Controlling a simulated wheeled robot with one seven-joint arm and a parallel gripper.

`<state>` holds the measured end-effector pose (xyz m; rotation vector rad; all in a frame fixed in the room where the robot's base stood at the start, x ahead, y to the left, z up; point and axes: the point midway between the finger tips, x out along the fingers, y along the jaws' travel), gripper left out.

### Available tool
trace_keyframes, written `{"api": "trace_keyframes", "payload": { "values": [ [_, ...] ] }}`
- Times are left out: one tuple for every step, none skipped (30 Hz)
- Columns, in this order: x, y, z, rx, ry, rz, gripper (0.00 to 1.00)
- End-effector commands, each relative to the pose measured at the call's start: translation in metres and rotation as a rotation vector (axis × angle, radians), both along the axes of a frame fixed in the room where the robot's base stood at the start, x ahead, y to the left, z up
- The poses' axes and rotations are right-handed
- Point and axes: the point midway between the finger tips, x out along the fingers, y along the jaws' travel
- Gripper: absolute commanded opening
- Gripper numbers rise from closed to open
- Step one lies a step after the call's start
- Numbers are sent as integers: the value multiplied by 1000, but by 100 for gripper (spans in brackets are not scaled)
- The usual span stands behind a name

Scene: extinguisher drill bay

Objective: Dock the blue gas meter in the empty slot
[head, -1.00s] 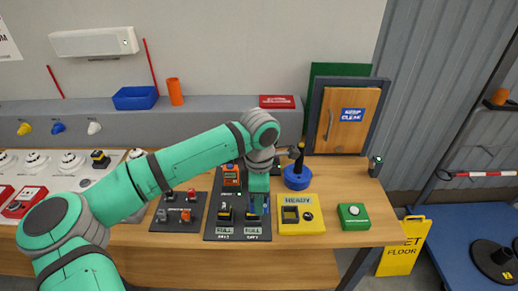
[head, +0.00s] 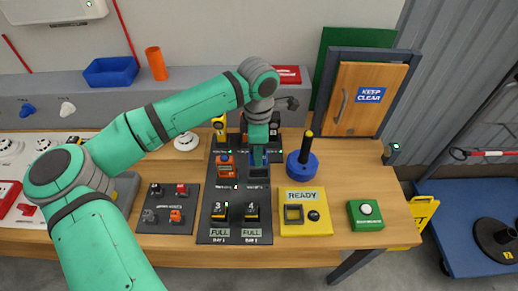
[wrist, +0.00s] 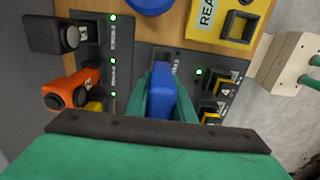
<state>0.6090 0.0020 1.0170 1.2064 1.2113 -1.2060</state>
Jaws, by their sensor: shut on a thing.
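The blue gas meter (wrist: 160,98) is clamped between the teal fingers of my gripper (wrist: 163,112) in the wrist view. In the head view my gripper (head: 258,160) points down over the middle right slot (head: 259,173) of the black dock panel (head: 233,190), and only a little blue shows there. I cannot tell whether the meter touches the slot. An orange meter (head: 225,164) sits in the slot to the left. Two yellow-and-black meters (head: 219,211) fill the front slots, labelled FULL. The orange meter also shows in the wrist view (wrist: 75,90).
A yellow READY box (head: 305,222) with an open square socket stands right of the panel. A blue round base with a black upright (head: 301,163) is close by on the right. A smaller dark panel (head: 168,208) lies left. A green button box (head: 366,215) is at the right.

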Motion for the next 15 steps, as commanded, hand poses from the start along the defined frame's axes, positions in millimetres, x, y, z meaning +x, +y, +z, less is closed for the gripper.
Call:
{"api": "trace_keyframes", "payload": {
  "values": [
    [0,0,-3,-1,1,0,0],
    [0,0,-5,-1,2,0,0],
    [0,0,-8,0,2,0,0],
    [0,0,-10,0,1,0,0],
    [0,0,-13,0,1,0,0],
    [0,0,-16,0,1,0,0],
    [0,0,-19,0,1,0,0],
    [0,0,-21,-1,1,0,0],
    [0,0,-25,-1,1,0,0],
    [0,0,-27,-1,1,0,0],
    [0,0,-29,-1,0,0,0],
    [0,0,-33,0,-1,0,0],
    [0,0,-35,0,-1,-1,0],
    [0,-1,-37,-1,0,-1,0],
    [0,-1,-40,-1,0,-2,0]
  ]
}}
